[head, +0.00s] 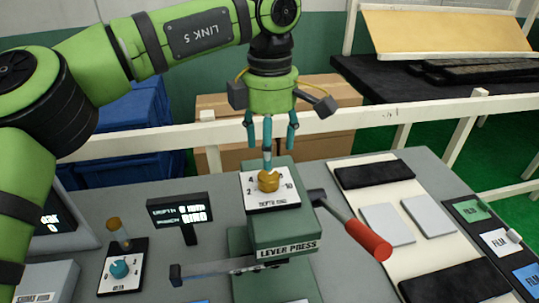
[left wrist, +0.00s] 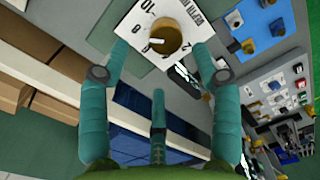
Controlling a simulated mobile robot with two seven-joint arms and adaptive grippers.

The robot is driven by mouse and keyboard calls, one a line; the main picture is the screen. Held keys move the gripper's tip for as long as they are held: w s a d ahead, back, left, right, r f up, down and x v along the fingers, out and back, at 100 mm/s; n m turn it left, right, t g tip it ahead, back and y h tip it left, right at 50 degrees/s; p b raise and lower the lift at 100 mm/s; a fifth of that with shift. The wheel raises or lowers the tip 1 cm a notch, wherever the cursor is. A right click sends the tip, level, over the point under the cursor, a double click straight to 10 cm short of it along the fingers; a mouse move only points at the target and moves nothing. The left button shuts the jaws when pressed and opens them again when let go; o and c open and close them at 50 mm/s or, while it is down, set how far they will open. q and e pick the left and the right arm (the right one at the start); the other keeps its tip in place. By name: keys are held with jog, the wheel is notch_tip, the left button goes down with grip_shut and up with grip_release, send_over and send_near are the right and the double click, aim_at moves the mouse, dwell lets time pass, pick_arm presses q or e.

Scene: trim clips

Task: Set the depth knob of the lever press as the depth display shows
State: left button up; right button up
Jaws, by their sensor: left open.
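The brass depth knob (head: 268,181) sits on a white dial plate (head: 284,197) on top of the green lever press (head: 262,236). The plate shows a 2 at its left and a 10 at its right. My left gripper (head: 270,150) is open, pointing down just above the knob, its fingers spread around the space over it. In the left wrist view the knob (left wrist: 168,37) lies between and beyond the fingertips, with a white pointer mark toward picture left. The depth display (head: 180,212) has a depth line in mm; its digit is too blurred to read surely. My right gripper is out of view.
The red-handled lever (head: 368,239) sticks out right of the press. Pale pads (head: 388,224) and film cards (head: 495,240) lie at right. A white rail (head: 330,122) runs behind the bench.

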aim_at(269, 176)
pick_arm(q)
jog(key=f, duration=0.1)
jog(key=s+f+p, duration=0.1)
jog(key=f, duration=0.1)
jog(key=shift+s+a+f, duration=0.1)
jog(key=shift+s+f, duration=0.1)
jog(key=shift+f, duration=0.05)
jog(key=shift+w+f+p, duration=0.15)
jog(key=shift+f+p, duration=0.1)
jog(key=shift+f, duration=0.25)
jog(key=shift+w+f+p, duration=0.15)
jog(key=shift+f+p, duration=0.1)
jog(key=shift+f, duration=0.25)
jog(key=shift+w+f, duration=0.1)
jog(key=shift+f, duration=0.15)
jog(key=c, duration=1.1)
jog(key=shift+f, duration=0.1)
jog(key=shift+c, duration=0.2)
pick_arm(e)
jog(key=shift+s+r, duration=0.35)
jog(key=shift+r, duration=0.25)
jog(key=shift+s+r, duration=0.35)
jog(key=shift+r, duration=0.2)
